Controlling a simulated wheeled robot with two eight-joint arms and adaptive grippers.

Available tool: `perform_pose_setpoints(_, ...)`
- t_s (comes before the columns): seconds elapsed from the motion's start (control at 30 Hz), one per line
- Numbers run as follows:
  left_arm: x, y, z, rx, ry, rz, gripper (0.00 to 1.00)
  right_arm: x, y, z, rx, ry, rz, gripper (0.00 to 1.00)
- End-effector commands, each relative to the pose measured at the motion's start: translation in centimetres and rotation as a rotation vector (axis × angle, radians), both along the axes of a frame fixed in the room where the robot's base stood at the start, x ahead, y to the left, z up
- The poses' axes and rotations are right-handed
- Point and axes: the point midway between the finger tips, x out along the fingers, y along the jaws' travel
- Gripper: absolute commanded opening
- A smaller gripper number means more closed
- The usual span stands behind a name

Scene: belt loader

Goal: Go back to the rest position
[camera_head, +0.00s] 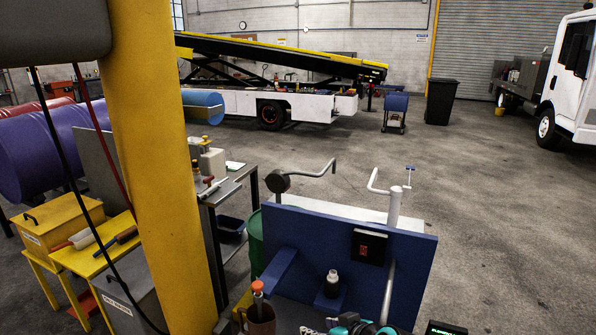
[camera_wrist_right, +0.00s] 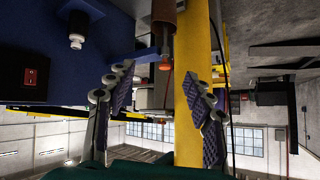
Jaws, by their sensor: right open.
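My right gripper (camera_head: 350,326) shows only in part at the bottom edge of the head view, in front of a blue panel (camera_head: 405,255). In the right wrist view, which looks upside down, its two fingers (camera_wrist_right: 156,82) stand apart with nothing between them. A yellow column (camera_wrist_right: 190,35) and a brown cup (camera_wrist_right: 163,18) with an orange-topped item (camera_wrist_right: 165,62) show behind the gap. My left gripper is not in view.
A thick yellow post (camera_head: 160,170) stands at the left. The floor at the right is clear.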

Motion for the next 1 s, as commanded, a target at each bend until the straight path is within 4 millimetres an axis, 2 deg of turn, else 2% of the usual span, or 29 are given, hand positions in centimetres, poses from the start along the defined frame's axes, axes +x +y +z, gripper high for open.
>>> perform_pose_setpoints(0.03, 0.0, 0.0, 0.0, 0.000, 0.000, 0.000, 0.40, -2.0, -1.2, 0.1, -0.024, 0.033, -0.038, 0.53)
perform_pose_setpoints(0.2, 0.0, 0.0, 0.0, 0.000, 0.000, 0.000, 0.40, -8.0, -5.8, -0.5, -0.109, 0.140, -0.200, 0.53)
perform_pose_setpoints(0.4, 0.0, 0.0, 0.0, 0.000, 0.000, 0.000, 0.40, -13.5, -10.3, -1.5, -0.187, 0.208, -0.374, 0.53)
perform_pose_setpoints(0.6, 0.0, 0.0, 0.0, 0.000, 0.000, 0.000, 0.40, -15.6, -12.3, -1.9, -0.218, 0.228, -0.454, 0.53)
perform_pose_setpoints(1.0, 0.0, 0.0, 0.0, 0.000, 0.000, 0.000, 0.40, -15.6, -12.4, -1.9, -0.219, 0.228, -0.459, 0.53)
